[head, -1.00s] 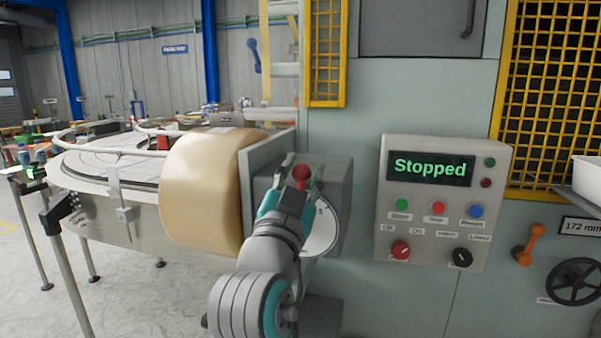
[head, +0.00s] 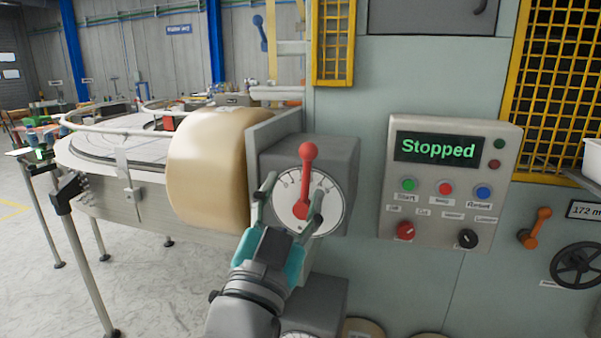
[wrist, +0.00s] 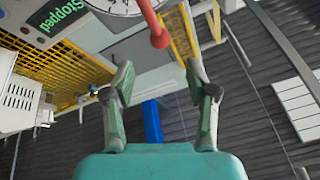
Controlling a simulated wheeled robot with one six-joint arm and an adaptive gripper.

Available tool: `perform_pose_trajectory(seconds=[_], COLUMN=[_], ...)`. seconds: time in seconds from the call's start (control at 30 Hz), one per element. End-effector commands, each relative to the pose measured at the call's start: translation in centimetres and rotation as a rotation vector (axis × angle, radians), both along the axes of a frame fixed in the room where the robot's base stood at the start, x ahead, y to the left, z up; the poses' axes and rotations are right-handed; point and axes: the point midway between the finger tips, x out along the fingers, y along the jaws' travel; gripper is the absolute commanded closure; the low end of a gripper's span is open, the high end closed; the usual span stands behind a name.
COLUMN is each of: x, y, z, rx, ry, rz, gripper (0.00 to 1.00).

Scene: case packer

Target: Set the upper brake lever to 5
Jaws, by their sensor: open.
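The upper brake lever (head: 308,172) is red with a round knob. It points nearly straight up over a white round dial (head: 286,212) with tick marks, on a grey box (head: 343,165). The dial numbers are too small to read. My gripper (head: 293,188) is open in front of the dial, its fingers below the knob and spread to either side of the lower lever. In the wrist view the lever (wrist: 149,16) reaches in from the top, its knob beyond the open fingertips (wrist: 160,68). Nothing is held.
A large tan roll (head: 205,170) stands just left of the box. A lower grey box (head: 322,297) with a partly hidden dial is underneath. Right of the lever is a control panel (head: 455,222) reading "Stopped". An orange lever (head: 535,228) and a black handwheel (head: 578,266) are farther right.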

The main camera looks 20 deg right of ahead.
Motion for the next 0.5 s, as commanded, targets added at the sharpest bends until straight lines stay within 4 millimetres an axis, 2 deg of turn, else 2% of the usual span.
perform_pose_trajectory(seconds=[0.2, 0.5], x=[-1.3, -1.5], y=[1.1, 1.1], z=[-0.8, -0.8], rx=[0.001, 0.001], ry=[0.000, 0.000], rz=[0.002, 0.000], gripper=[0.43, 0.43])
